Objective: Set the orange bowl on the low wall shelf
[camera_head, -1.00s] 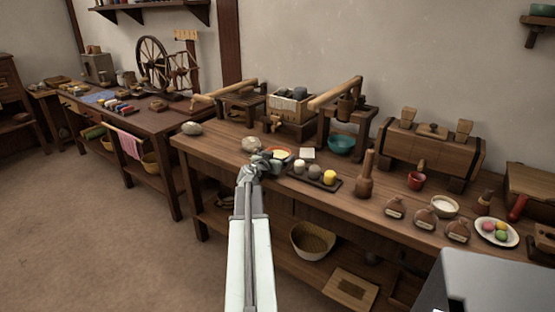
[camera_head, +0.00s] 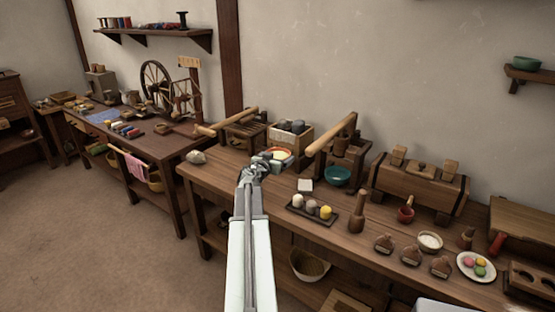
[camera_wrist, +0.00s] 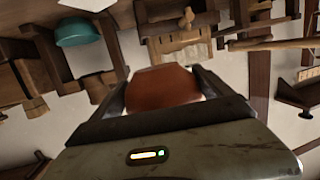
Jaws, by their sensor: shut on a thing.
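My gripper (camera_head: 262,165) is shut on the orange bowl (camera_head: 279,153) above the left part of the long workbench. In the wrist view the bowl (camera_wrist: 162,88) sits between the two fingers, its orange-brown outside showing. In the head view my gripper hides part of it, and something yellowish shows within its rim. Two wall shelves are in view: one at the upper left (camera_head: 155,33) with spools on it, and one at the right edge (camera_head: 532,74) with a green bowl (camera_head: 527,62) on it. I cannot tell from the frames which is the low one.
Levered wooden presses (camera_head: 345,150) stand at the back. Open floor lies at left.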

